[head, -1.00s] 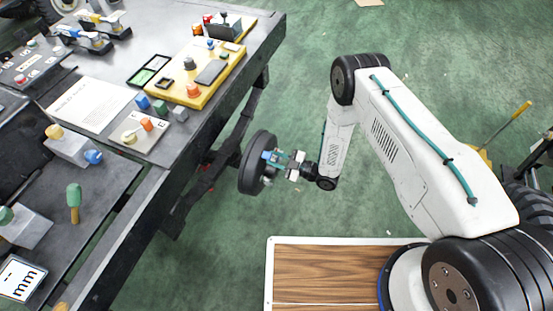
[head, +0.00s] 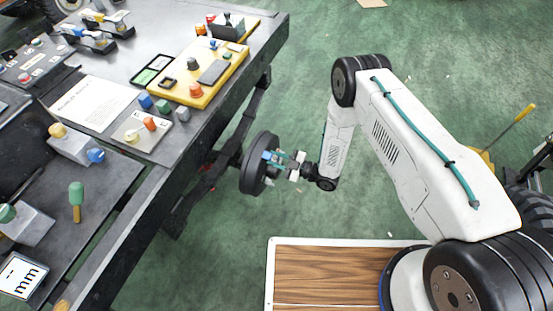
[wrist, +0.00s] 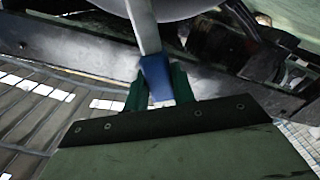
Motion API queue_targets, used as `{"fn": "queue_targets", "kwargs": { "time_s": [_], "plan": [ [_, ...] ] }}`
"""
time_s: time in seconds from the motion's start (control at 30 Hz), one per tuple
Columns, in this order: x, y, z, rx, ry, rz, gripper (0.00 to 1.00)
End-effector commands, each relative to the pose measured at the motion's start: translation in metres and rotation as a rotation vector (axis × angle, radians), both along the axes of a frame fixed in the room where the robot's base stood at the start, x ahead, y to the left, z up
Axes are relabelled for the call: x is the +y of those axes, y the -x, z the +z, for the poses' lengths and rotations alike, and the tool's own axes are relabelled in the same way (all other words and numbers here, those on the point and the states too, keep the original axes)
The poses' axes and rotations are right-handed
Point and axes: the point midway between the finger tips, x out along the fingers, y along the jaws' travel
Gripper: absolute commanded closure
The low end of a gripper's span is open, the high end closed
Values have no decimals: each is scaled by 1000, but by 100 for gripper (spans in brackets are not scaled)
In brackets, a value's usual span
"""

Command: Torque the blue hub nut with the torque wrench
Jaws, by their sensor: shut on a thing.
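A dark round wheel hub (head: 256,174) hangs upright beside the bench edge. My gripper (head: 279,160) is at its right side, close in front of its face. In the wrist view, my gripper's green fingers (wrist: 158,84) are shut on a blue grip with a grey bar (wrist: 144,28), which looks like the torque wrench. The bar runs up towards a pale round surface (wrist: 180,8). A small blue part also shows at the hub in the head view. I cannot make out the blue hub nut or tell whether the wrench sits on it.
The bench (head: 150,185) is at the left, its edge close to the hub. On it are a yellow board (head: 227,80) with knobs, a white sheet (head: 92,104) and a green-handled tool (head: 76,197). A wood-topped platform (head: 325,275) is below my arm.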

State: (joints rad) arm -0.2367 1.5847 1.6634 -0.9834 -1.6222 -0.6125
Motion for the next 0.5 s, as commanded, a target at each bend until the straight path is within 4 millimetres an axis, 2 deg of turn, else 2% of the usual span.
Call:
{"fn": "queue_targets", "kwargs": {
  "time_s": [0.5],
  "plan": [
    [4, -2, 1, -2, -2, 0, 100]
  ]
}}
